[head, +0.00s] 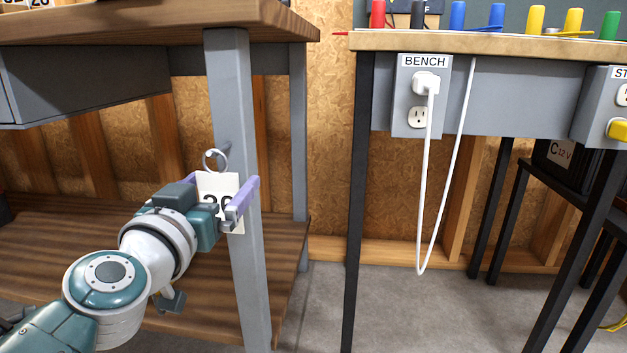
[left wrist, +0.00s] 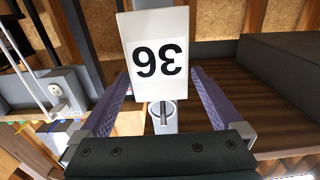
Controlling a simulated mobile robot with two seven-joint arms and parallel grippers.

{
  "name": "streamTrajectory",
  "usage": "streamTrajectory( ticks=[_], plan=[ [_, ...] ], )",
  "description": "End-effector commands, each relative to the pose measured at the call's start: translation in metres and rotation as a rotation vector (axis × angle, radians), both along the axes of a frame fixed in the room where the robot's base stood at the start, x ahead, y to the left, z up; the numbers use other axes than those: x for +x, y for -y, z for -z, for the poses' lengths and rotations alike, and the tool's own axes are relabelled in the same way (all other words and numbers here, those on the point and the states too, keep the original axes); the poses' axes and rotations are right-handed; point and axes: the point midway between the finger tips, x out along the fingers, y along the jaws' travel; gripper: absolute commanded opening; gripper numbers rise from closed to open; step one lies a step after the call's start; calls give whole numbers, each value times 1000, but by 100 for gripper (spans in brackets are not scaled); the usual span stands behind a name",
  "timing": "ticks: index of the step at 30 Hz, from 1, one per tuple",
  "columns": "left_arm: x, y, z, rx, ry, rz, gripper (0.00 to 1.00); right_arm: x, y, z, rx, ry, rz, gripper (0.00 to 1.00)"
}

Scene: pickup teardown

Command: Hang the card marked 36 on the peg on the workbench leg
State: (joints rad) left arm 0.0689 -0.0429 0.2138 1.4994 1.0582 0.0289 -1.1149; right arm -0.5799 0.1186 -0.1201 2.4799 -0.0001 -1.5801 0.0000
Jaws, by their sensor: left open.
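The white card marked 36 (head: 212,184) hangs below its metal ring (head: 215,160) at the front of the workbench leg (head: 238,250). The ring appears to be around the short peg (head: 227,150) on that leg. In the left wrist view the card (left wrist: 155,50) appears upside down, with the dark peg end (left wrist: 163,115) showing inside the ring. My left gripper (head: 224,203) is open, its lilac fingers on either side of the card. The fingers also show in the left wrist view (left wrist: 158,80), with gaps beside the card. My right gripper is out of view.
The wooden workbench top (head: 130,22) and a grey drawer box (head: 100,85) are above my left arm, with a wooden lower shelf (head: 180,260) below. To the right stands another bench with a BENCH outlet box (head: 422,98) and a hanging white cord (head: 423,200).

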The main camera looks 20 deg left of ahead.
Motion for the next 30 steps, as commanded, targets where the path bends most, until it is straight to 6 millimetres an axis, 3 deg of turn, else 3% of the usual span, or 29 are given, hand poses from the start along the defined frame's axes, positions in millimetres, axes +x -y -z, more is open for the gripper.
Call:
streamTrajectory(
  ticks=[8, 21, 30],
  plan=[
    [-8, 2, 0, 2, -4, 0, 100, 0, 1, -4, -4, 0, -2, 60],
    [-82, 19, -1, 2, -4, 1, 100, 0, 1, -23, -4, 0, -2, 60],
    [-97, 24, -2, 1, 0, 4, 100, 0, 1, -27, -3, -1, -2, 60]
  ],
)
